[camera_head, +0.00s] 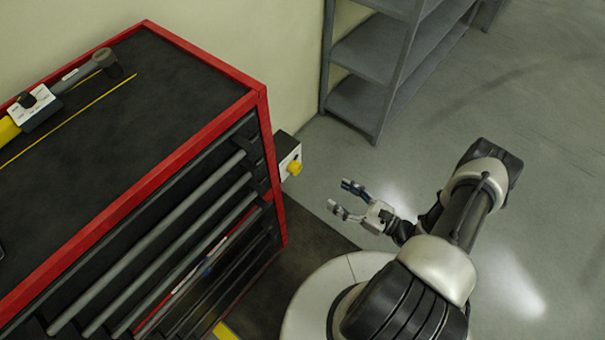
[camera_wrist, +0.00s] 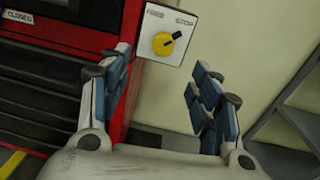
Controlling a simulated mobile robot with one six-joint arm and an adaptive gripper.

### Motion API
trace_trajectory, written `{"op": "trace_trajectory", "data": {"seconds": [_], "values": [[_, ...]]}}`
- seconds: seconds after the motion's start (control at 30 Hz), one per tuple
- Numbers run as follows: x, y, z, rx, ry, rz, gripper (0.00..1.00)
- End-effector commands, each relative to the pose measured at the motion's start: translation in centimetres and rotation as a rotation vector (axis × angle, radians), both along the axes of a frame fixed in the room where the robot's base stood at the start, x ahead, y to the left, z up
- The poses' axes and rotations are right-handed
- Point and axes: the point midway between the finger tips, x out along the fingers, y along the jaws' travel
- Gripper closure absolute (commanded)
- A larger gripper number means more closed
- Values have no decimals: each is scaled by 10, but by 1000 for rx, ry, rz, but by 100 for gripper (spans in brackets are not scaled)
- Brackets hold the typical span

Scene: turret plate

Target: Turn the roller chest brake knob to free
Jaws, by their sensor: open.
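The yellow brake knob (camera_head: 294,168) sits on a small dark box with a white face plate (camera_head: 288,157) on the right side of the red roller chest (camera_head: 262,120). In the wrist view the knob (camera_wrist: 165,44) shows face-on. Its black pointer aims up and right, toward the STOP label (camera_wrist: 186,22); a fainter label, seemingly FREE, is at upper left. My gripper (camera_head: 342,198) is open and empty, to the right of the knob and apart from it. In the wrist view its fingers (camera_wrist: 160,68) stand either side and below the knob.
A grey shelf unit (camera_head: 375,60) stands behind, against the wall. Drawer handles line the chest's front. The floor between chest and shelf is clear.

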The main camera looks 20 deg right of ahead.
Motion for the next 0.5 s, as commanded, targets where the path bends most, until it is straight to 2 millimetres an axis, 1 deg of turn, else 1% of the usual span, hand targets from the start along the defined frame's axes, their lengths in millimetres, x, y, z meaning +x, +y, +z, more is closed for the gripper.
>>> {"op": "trace_trajectory", "data": {"seconds": [0.03, 0.1, 0.23, 0.37, 0.5], "values": [[-3, 0, -7, 16, 7, -30, 42], [-5, -1, -13, 27, 11, -54, 42], [-1, 2, -16, 34, 13, -66, 42], [13, 14, -16, 33, 14, -60, 42], [36, 31, -17, 32, 14, -57, 42]]}}
